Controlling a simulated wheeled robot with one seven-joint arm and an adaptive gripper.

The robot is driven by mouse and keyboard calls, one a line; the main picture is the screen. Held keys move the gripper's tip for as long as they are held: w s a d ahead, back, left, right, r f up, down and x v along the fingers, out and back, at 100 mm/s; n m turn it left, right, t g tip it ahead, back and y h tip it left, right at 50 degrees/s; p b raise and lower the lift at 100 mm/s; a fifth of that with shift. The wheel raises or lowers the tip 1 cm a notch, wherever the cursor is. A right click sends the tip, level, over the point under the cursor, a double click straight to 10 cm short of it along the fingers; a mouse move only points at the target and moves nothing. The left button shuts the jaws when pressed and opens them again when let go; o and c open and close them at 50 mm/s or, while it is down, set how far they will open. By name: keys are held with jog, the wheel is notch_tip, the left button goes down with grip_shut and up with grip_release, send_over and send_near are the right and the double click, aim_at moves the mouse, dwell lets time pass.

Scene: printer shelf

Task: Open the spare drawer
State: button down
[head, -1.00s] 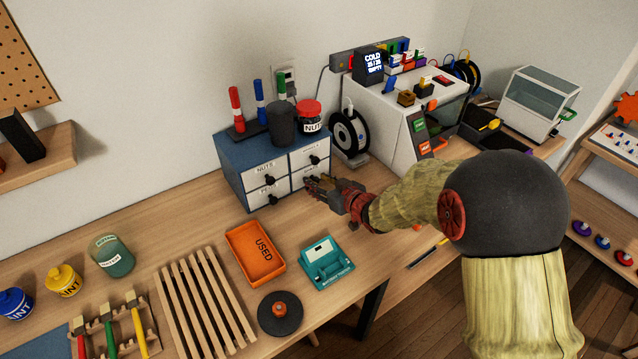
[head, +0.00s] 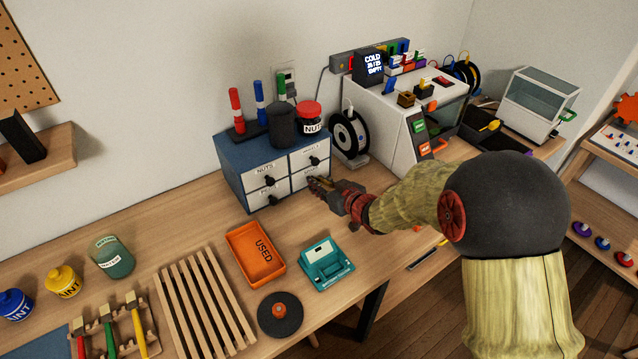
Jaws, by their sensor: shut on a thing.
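The blue drawer cabinet (head: 233,168) stands on the bench against the wall, with two rows of two white-fronted drawers with dark knobs. The lower right drawer (head: 299,181) has a small label that I cannot read clearly, so I cannot confirm it as the spare drawer. Its front looks about flush with the cabinet. My gripper (head: 314,185) is at this drawer's front, reaching in from the right, with its fingers shut on the drawer's knob. The fingers hide most of the knob.
An orange USED tray (head: 262,278) and a teal device (head: 327,264) lie in front of the cabinet. A filament spool (head: 348,137) and a white printer (head: 385,125) stand to its right. A dark cup and a red-lidded jar (head: 309,118) sit on top.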

jog(key=s+d+p, duration=0.1)
jog(key=s+d, duration=0.1)
jog(key=s, duration=0.1)
jog(key=s+d+p, duration=0.1)
jog(key=s+d, duration=0.1)
jog(key=s, duration=0.1)
jog(key=s+d+p, duration=0.1)
jog(key=s+d, duration=0.2)
jog(key=s, duration=0.1)
jog(key=shift+r+p, duration=0.1)
jog(key=shift+p, duration=0.3)
jog(key=shift+s, duration=0.35)
jog(key=c, duration=1.7)
grip_release()
jog(key=shift+d, duration=0.1)
jog(key=v, duration=1.2)
